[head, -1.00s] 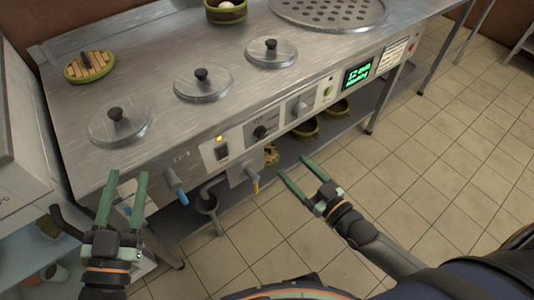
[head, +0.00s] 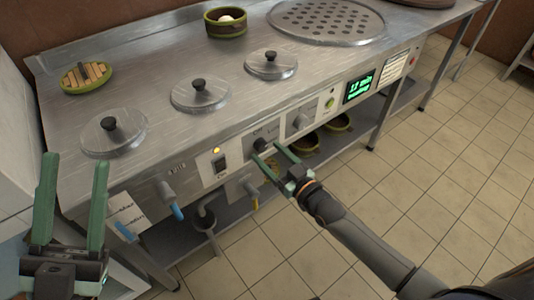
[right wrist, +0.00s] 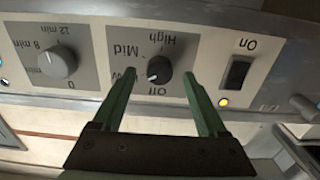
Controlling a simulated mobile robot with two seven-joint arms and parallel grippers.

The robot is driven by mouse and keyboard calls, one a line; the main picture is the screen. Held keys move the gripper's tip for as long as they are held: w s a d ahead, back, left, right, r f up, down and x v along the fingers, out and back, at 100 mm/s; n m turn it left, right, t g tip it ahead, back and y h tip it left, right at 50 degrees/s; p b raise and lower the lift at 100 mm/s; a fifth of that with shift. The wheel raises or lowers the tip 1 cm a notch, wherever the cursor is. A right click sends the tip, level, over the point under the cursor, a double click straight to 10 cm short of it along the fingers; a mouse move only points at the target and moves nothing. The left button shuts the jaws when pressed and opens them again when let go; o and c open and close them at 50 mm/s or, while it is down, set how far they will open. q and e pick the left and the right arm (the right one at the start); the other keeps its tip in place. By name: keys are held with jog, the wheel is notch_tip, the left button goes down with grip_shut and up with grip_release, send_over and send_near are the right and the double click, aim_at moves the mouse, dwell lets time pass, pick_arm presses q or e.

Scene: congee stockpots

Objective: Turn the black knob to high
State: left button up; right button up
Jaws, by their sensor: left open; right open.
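The black knob (right wrist: 159,69) is on the front panel, on a grey plate marked Off, Mid and High, upside down in the right wrist view. Its pale mark seems to face between Off and the partly hidden label beside the left finger; the exact setting is unclear. In the head view the knob (head: 262,144) is partly behind the finger tips. My right gripper (head: 266,151) is open, its fingers on either side of the knob; contact cannot be told. My left gripper (head: 74,160) is open and empty at the lower left.
A grey timer knob (right wrist: 58,62) and a black On switch (right wrist: 238,72) flank the knob. Blue-handled (head: 177,211) and yellow-handled (head: 253,190) taps stick out below the panel. Lidded pots (head: 200,97) sit in the steel top. The tiled floor in front is open.

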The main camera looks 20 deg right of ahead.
jog(key=shift+x, duration=0.8)
jog(key=shift+c, duration=0.2)
grip_shut()
